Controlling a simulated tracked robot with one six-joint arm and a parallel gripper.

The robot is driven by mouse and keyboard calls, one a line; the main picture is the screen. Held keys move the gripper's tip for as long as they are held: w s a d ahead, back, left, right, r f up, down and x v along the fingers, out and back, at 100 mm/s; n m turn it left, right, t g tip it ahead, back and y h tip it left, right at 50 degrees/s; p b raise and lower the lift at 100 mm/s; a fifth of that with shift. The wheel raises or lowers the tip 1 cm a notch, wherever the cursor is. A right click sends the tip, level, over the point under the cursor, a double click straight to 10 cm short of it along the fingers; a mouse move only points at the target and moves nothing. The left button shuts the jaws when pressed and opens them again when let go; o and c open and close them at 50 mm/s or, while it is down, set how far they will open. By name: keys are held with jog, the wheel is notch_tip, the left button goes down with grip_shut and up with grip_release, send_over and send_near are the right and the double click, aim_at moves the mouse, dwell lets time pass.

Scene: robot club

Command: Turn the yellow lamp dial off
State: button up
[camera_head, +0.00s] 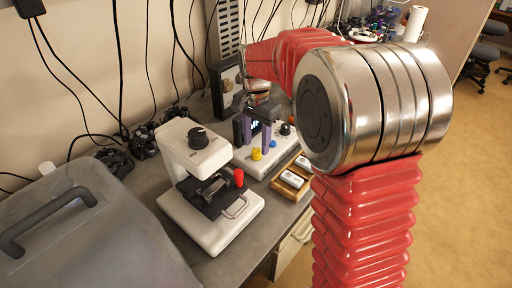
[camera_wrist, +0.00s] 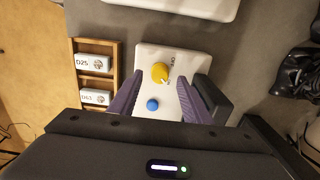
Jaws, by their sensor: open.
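The yellow dial (camera_head: 257,154) sits on a white control box (camera_head: 251,166) on the grey bench. In the wrist view the yellow dial (camera_wrist: 160,72) has small dark marks beside it, too small to read. A blue knob (camera_wrist: 153,104) sits close to it on the same box. My gripper (camera_head: 256,146) is open and empty, with purple fingers pointing down over the box. In the wrist view my gripper (camera_wrist: 160,80) has its fingertips on either side of the yellow dial, apart from it. I cannot tell how high the tips are above the box.
A wooden tray (camera_wrist: 112,60) with white labelled blocks lies beside the box. A white machine with a black knob and a red-topped lever (camera_head: 239,178) stands in front. A grey case (camera_head: 90,240) fills the near left. Cables hang along the wall behind.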

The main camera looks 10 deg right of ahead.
aim_at(256, 154)
jog(key=shift+f, duration=1.35)
jog(key=c, duration=1)
jog(key=shift+c, duration=0.2)
